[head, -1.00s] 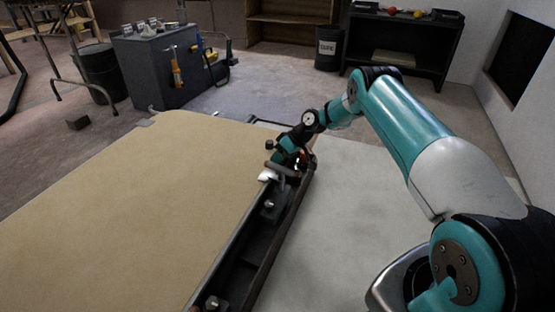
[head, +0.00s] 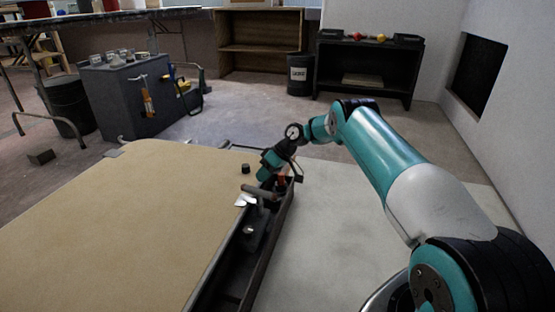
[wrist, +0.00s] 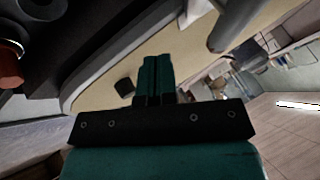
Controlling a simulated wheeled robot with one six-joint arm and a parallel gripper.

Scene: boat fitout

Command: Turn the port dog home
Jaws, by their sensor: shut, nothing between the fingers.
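My gripper (head: 264,175) is at the far end of a dark channel along the tan panel's edge. In the wrist view its two teal fingers (wrist: 157,78) are together with nothing between them. A grey lever-like bar (head: 260,191) lies just in front of the gripper in the head view, perhaps the port dog. A grey rounded bar (wrist: 236,22) shows at the top of the wrist view, apart from the fingertips. I cannot tell whether it is the same part, or whether the gripper touches the lever in the head view.
The tan panel (head: 110,225) is wide and mostly bare, with a small black knob (head: 245,168) near the gripper. The dark channel (head: 233,265) holds small metal fittings. A grey cabinet (head: 140,100), a black bin (head: 300,75) and shelves stand behind. Pale floor (head: 335,230) lies right.

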